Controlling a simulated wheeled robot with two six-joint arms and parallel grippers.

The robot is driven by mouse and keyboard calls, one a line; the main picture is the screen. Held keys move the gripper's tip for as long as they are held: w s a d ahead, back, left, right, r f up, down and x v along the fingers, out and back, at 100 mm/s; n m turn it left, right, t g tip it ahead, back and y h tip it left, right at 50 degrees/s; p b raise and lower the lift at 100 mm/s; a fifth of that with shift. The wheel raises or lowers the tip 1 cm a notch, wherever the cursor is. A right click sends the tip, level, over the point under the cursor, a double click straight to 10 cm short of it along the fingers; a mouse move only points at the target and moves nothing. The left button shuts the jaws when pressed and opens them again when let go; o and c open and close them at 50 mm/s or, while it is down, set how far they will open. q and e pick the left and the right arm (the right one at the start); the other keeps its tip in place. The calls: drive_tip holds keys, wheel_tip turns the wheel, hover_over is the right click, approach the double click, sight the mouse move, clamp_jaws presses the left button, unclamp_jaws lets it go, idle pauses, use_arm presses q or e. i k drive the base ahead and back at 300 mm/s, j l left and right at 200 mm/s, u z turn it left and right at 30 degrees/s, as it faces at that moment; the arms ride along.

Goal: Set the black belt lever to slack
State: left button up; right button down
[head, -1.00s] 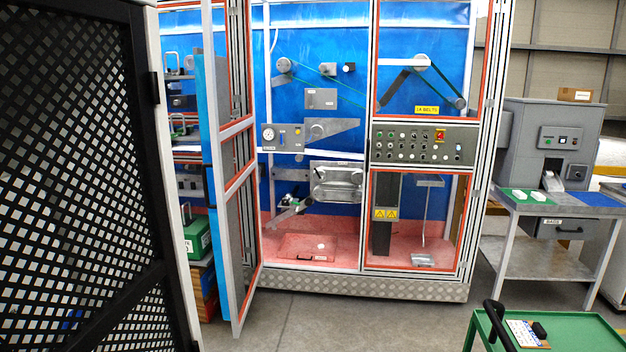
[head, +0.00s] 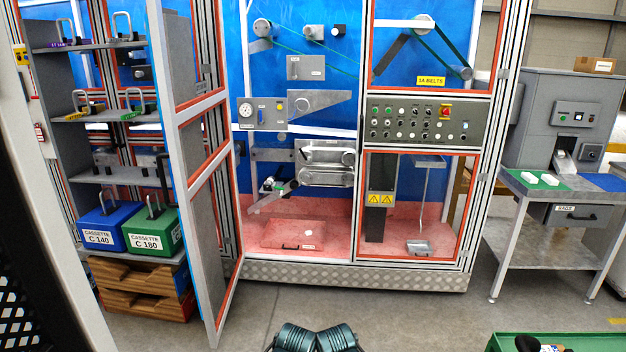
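No part can be made out for certain as the black belt lever at this size. The machine cabinet (head: 345,272) stands ahead, and its left bay is open. In that bay a thin green belt (head: 300,40) runs right from a round pulley (head: 262,27). A small black knob (head: 338,31) sits on the blue back panel to the right of the pulley. Behind the right upper window, a dark belt (head: 391,60) slopes near a yellow belts label (head: 430,81). Neither gripper shows; only dark ribbed parts of mine are at the bottom edge.
The hinged cabinet door (head: 207,210) stands open towards me, left of the bay. Left of it is a shelf rack with blue (head: 108,228) and green (head: 152,230) cassettes. A side table (head: 545,240) and green cart (head: 560,342) are right. The floor before the cabinet is clear.

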sight(304, 156)
drive_tip(key=i+l, duration=0.1)
drive_tip(key=i, duration=1.7)
drive_tip(key=i+u, duration=0.35)
drive_tip(key=i, duration=0.15)
drive_tip(key=i+l+u, duration=0.3)
drive_tip(key=i, duration=0.2)
drive_tip(key=i+l+u, duration=0.35)
drive_tip(key=i+j, duration=0.1)
